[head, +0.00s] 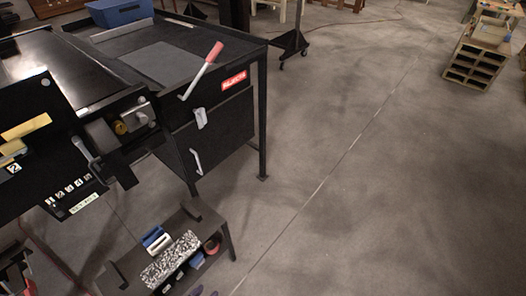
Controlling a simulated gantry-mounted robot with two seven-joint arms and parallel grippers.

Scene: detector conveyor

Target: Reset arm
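A lever with a red grip (209,58) leans up and to the right at the front of the black machine table, beside a red label (234,81). Nothing of mine touches it. Two small purple-grey tips (205,293) just show at the bottom edge and look like my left gripper; most of it is cut off, so its opening and anything in it cannot be told. They are well below the lever and apart from the machine. My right gripper is not in view.
A black conveyor machine (210,125) with a cabinet fills the upper left. A blue bin (121,12) stands on it. A low black bench (187,213) holds a speckled block (170,259) and small items. A wooden shelf (477,65) stands far right. The middle and right floor is clear.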

